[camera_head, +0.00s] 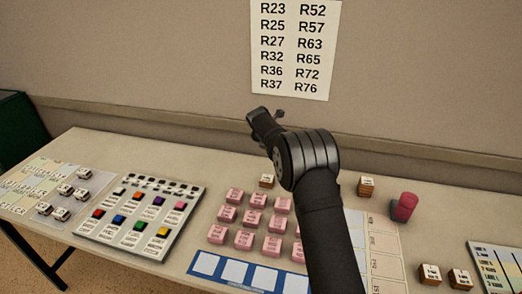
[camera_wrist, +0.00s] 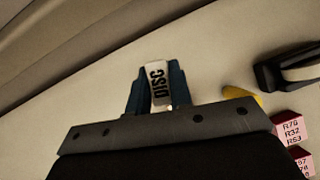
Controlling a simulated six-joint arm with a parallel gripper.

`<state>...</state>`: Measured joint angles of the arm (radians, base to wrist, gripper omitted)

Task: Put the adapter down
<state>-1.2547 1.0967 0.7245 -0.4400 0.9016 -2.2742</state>
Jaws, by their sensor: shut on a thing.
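My gripper (camera_head: 266,118) is raised over the back of the table, near the wall, in the head view. In the wrist view its two dark blue fingers (camera_wrist: 156,100) are shut on a small white piece marked DISC (camera_wrist: 157,80), which I take to be the adapter. The lettering appears upside down there. The pale tabletop shows beyond the fingers. In the head view the held piece cannot be made out clearly. Whether it touches the table cannot be told.
Pink lettered blocks (camera_head: 248,217) stand in rows on the table. A panel of coloured buttons (camera_head: 143,215) and a tray of small white pieces (camera_head: 60,213) lie left. A small wooden block (camera_head: 267,181) and a red object (camera_head: 404,207) stand nearby. A black object (camera_wrist: 270,75) shows at right.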

